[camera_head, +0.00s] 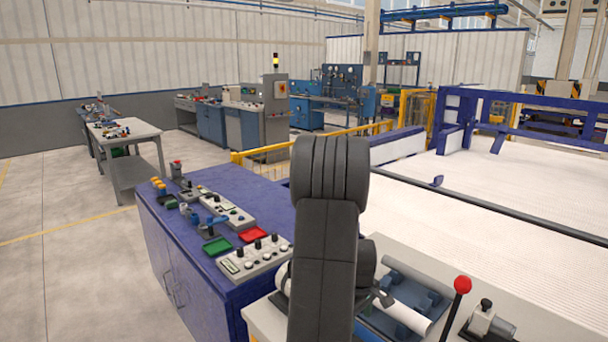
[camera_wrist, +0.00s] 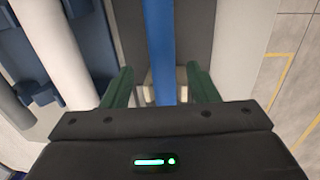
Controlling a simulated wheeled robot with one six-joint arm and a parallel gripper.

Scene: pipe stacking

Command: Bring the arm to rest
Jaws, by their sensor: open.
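In the head view my arm fills the middle foreground and hides most of my gripper. In the wrist view my gripper (camera_wrist: 161,86) shows two green fingers, spread apart and pointing away from the camera. A blue bar (camera_wrist: 160,40) runs through the middle of the picture between the fingers; I cannot tell its distance from them. No pipe is held. A white pipe (camera_wrist: 52,50) lies to the left of the fingers, beside blue supports. It or a similar white pipe (camera_head: 405,314) shows in the head view on a blue cradle (camera_head: 420,292).
A blue cabinet (camera_head: 170,235) with control boxes and red and green trays stands left of my arm. A red-knobbed lever (camera_head: 462,285) rises at the right front. A white-surfaced conveyor (camera_head: 500,200) lies behind, right. Open floor (camera_head: 80,270) lies at the left.

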